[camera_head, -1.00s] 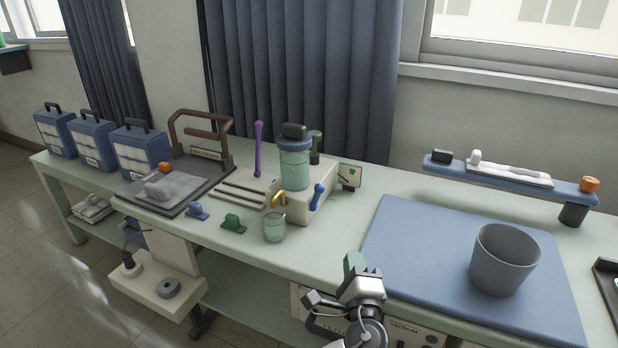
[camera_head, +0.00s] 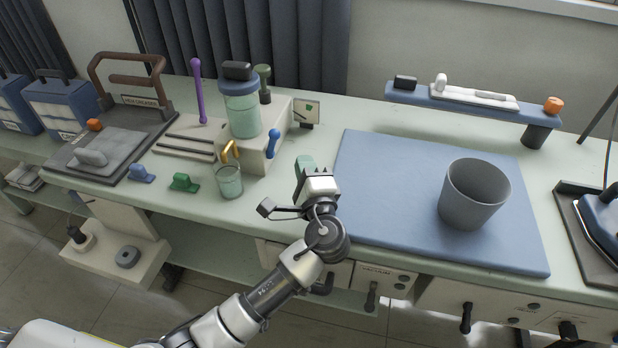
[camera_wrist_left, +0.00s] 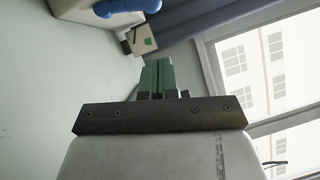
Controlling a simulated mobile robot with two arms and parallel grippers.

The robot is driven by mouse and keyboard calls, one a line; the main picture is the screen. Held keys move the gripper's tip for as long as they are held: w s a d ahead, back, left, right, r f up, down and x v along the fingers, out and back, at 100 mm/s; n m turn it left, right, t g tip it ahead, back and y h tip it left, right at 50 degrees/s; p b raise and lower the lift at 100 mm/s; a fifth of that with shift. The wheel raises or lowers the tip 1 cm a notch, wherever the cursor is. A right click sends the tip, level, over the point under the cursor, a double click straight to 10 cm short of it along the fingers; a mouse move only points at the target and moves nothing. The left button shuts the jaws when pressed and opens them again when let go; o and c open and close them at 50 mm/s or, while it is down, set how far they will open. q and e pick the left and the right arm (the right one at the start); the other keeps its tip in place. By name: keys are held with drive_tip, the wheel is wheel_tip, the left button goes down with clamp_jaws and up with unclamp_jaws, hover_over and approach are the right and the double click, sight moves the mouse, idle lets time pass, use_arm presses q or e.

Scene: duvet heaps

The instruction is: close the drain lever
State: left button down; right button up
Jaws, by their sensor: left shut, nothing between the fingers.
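A small blue lever (camera_head: 273,143) sticks up on the front right side of the white box (camera_head: 262,161). I take it for the drain lever. A brass spout (camera_head: 230,151) is left of it, above a glass beaker (camera_head: 229,182). My left gripper (camera_head: 304,163) is shut and empty, with green fingers, to the right of the lever and apart from it. In the left wrist view the shut fingers (camera_wrist_left: 157,75) point toward a small card, and a blue piece (camera_wrist_left: 148,4), seemingly the lever, shows cut off at the top. My right gripper is not in view.
A clear blue-lidded canister (camera_head: 243,115) stands on the box. A small card stand (camera_head: 306,110) is behind my gripper. A blue mat (camera_head: 380,160) with a grey bin (camera_head: 474,193) lies to the right. Blue (camera_head: 141,174) and green (camera_head: 184,183) clips lie to the left.

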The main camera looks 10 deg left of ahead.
sight(273, 142)
use_arm(q)
drive_tip(key=w+a+r+p, duration=0.1)
drive_tip(key=w+a, duration=0.3)
drive_tip(key=a, duration=0.1)
drive_tip(key=shift+r, duration=0.25)
drive_tip(key=shift+a, duration=0.1)
drive_tip(key=shift+a+r, duration=0.15)
drive_tip(key=shift+a, duration=0.1)
